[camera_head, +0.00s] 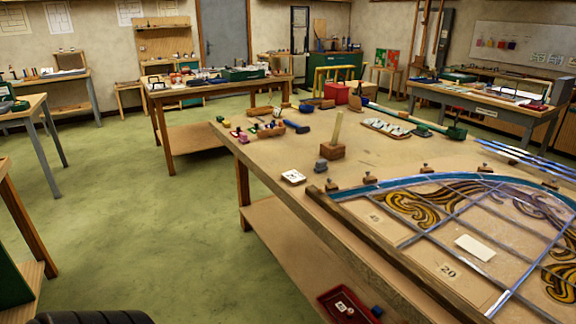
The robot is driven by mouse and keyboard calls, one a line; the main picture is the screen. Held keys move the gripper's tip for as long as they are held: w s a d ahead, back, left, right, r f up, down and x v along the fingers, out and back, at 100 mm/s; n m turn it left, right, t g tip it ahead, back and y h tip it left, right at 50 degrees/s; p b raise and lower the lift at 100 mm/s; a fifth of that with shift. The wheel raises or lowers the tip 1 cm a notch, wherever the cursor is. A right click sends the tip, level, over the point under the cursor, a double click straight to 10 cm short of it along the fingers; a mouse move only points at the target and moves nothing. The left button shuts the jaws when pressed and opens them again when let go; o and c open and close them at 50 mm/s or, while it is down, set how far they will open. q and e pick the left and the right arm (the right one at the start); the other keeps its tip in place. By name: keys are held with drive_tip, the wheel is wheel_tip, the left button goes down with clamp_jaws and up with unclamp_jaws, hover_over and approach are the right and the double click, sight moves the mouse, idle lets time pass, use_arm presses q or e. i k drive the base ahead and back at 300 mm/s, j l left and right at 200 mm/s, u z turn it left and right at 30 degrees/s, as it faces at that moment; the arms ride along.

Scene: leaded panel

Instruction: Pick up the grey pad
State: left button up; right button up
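A small grey block (321,165) sits on the large wooden workbench (262,166), just in front of a brown wooden block (332,151) with an upright stick. It is the closest match to the grey pad, but it is too small to be sure. Neither of my grippers is in view, and nothing is seen touching the grey block.
The leaded panel (415,240) fills the bench's right side, edged by a wooden strip (375,250). Tools and colored blocks stand farther back. A red tray (345,305) sits below the bench top. Green floor (130,215) is open on the left.

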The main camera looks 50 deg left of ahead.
sight(322, 164)
drive_tip(key=u, duration=1.3)
